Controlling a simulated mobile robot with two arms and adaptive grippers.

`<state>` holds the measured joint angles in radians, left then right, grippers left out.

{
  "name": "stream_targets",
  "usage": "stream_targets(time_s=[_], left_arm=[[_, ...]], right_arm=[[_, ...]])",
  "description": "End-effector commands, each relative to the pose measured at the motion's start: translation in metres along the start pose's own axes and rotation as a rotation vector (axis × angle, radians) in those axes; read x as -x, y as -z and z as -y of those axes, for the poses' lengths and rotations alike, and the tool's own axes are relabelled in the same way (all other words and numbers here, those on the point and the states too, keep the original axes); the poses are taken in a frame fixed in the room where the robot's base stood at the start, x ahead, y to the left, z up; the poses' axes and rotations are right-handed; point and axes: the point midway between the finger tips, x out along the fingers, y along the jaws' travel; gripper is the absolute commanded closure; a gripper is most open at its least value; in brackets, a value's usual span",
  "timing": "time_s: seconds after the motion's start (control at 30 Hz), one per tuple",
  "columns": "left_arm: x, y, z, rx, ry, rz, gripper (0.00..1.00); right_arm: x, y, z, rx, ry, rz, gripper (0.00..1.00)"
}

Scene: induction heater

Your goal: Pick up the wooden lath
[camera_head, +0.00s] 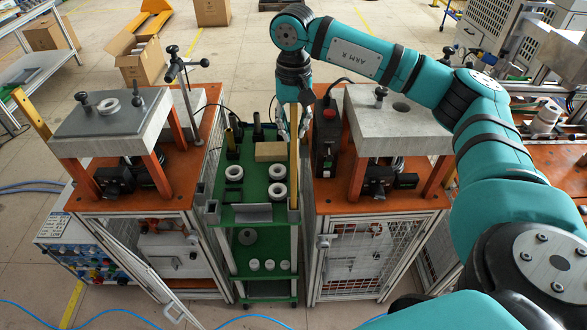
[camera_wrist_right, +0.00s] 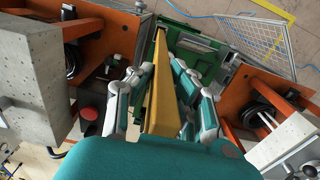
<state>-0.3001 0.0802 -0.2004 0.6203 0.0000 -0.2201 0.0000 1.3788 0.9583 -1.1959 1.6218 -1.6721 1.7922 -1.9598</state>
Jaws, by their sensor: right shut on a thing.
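The wooden lath (camera_head: 294,168) is a long, thin, yellowish bar at the right edge of the green trolley (camera_head: 258,213). It stands roughly upright in the head view, and its lower end is near the trolley's front corner. My right gripper (camera_head: 292,128) points down over the trolley and is shut on the lath. In the right wrist view the lath (camera_wrist_right: 162,88) runs between the two fingers of my right gripper (camera_wrist_right: 158,85) and away towards the green trolley. I cannot tell whether its lower end touches the trolley. My left gripper is not in view.
White rings (camera_head: 277,191) and a cardboard-coloured block (camera_head: 271,151) lie on the trolley. Orange-topped stations with concrete blocks stand close on both sides, the left one (camera_head: 110,120) and the right one (camera_head: 398,130). A red button box (camera_head: 327,135) is just right of the gripper.

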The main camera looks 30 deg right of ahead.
Motion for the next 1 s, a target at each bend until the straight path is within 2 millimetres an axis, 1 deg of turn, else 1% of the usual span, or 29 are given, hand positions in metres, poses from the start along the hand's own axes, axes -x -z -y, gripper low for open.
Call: stream_targets(time_s=[0.17,0.27,0.37,0.5,0.63,0.7,0.87,1.0], left_arm=[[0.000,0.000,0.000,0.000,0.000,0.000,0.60],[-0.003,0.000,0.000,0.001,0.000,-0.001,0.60],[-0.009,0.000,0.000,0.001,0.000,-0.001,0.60],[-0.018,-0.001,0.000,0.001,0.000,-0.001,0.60],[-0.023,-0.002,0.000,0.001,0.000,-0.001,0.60],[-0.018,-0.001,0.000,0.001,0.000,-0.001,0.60],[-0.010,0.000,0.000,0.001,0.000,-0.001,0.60],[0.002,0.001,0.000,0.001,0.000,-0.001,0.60]], right_arm=[[0.001,0.000,0.000,0.000,0.001,-0.001,1.00],[0.007,0.001,0.001,0.000,0.002,-0.003,1.00],[0.021,0.001,0.001,0.000,0.005,-0.004,1.00],[0.050,0.001,0.001,0.001,0.005,-0.005,1.00],[0.075,0.000,0.001,0.000,0.003,-0.003,1.00],[0.089,0.000,0.001,0.001,0.003,-0.004,1.00],[0.107,0.000,0.000,0.000,0.001,-0.001,1.00],[0.120,0.000,0.000,0.000,0.000,0.000,1.00]])
